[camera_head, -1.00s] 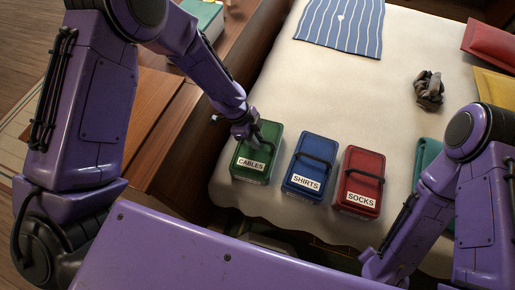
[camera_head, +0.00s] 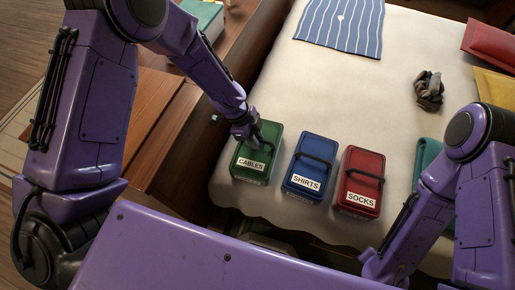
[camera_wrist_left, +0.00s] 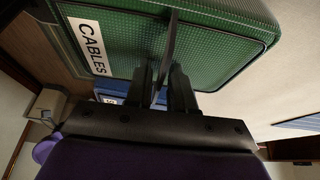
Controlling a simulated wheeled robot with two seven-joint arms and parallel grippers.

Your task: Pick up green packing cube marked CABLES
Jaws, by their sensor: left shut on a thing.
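The green packing cube marked CABLES (camera_head: 256,161) is at the near left corner of the bed, left of the blue cube. In the left wrist view the green cube (camera_wrist_left: 205,58) fills the upper part, with its white CABLES label (camera_wrist_left: 90,47) at the left. My left gripper (camera_head: 254,143) is at the top of the green cube. In the left wrist view my left gripper (camera_wrist_left: 165,85) has both fingers closed around the cube's dark handle strap. I cannot tell whether the cube touches the bed.
The blue SHIRTS cube (camera_head: 311,165) and red SOCKS cube (camera_head: 360,181) stand to the right on the white bed (camera_head: 345,95). A striped blue cloth (camera_head: 341,24), a dark crumpled item (camera_head: 429,91), and red (camera_head: 490,45) and yellow (camera_head: 495,86) items lie farther back. The middle of the bed is clear.

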